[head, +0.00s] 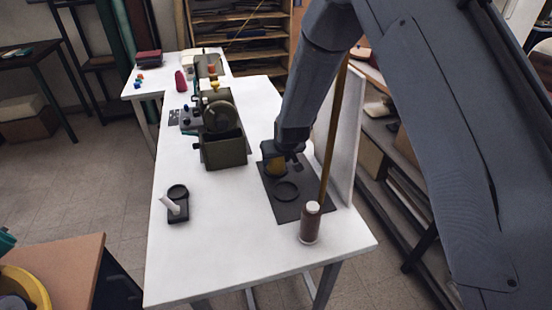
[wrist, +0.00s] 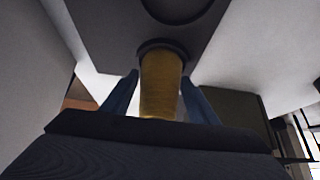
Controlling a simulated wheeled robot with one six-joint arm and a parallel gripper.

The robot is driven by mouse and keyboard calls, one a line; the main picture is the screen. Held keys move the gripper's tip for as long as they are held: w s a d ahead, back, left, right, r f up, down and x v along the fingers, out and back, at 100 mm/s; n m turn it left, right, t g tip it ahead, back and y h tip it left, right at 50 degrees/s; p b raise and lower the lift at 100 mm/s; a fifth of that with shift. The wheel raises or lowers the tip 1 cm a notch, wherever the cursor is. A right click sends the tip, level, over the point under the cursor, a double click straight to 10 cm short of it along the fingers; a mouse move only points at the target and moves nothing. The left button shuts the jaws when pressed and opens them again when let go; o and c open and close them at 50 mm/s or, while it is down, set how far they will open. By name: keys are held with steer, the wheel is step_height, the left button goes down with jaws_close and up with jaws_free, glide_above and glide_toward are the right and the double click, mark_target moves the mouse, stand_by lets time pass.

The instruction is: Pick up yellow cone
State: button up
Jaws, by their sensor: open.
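The yellow cone (wrist: 160,88) stands on a dark board (wrist: 115,30) in the wrist view, its far end at a round dark socket. In the head view the cone (head: 276,168) is partly hidden by my gripper (head: 282,160). The blue fingers of my gripper (wrist: 159,98) are open, one on each side of the cone in the wrist view. I see gaps between the fingers and the cone, so they do not appear to press on it.
An empty ring (head: 287,190) is on the board nearer the camera. A green box (head: 224,153) is left. The white table's (head: 235,255) front is mostly clear.

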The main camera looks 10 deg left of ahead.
steer(key=shift+w+a+f, duration=0.15)
steer(key=shift+w+f, duration=0.15)
steer(key=shift+f, duration=0.3)
steer(key=c, duration=0.7)
steer(key=shift+r, duration=0.1)
